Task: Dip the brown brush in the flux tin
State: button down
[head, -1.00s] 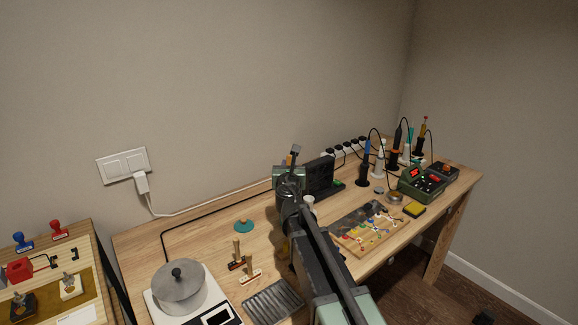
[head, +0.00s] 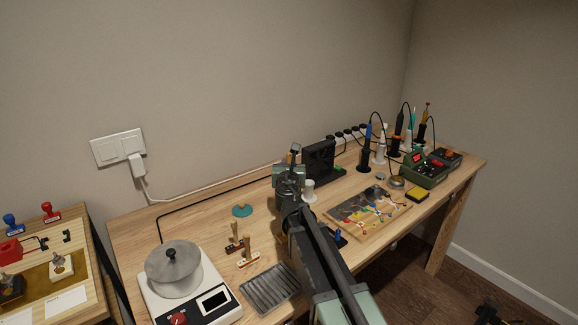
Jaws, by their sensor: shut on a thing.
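A small round open tin (head: 397,182), likely the flux tin, stands toward the right end of the bench, with a flat grey lid-like disc (head: 380,176) beside it. My arm reaches up across the middle of the bench. The jaws of my gripper are hidden behind my own arm, so I cannot see what they hold. I cannot make out the brown brush for certain. Two wooden-handled tools, one with a dark base (head: 234,238) and one with a pale base (head: 248,256), stand left of my arm.
A board with coloured parts (head: 368,212) lies between my arm and the tin. A yellow sponge (head: 418,195), a green soldering station (head: 425,172) and upright irons stand at the right. A pot (head: 174,268) on a white hotplate and a ribbed tray (head: 270,288) are at the left.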

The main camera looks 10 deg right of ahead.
jog(key=shift+f+b, duration=0.5)
jog(key=shift+b, duration=0.05)
dwell(1.6)
notch_tip(320, 180, up, 7)
jog(key=p, duration=0.7)
dwell(0.3)
notch_tip(320, 180, up, 13)
jog(key=p, duration=1.2)
jog(key=shift+f+p, duration=0.15)
jog(key=shift+p, duration=0.25)
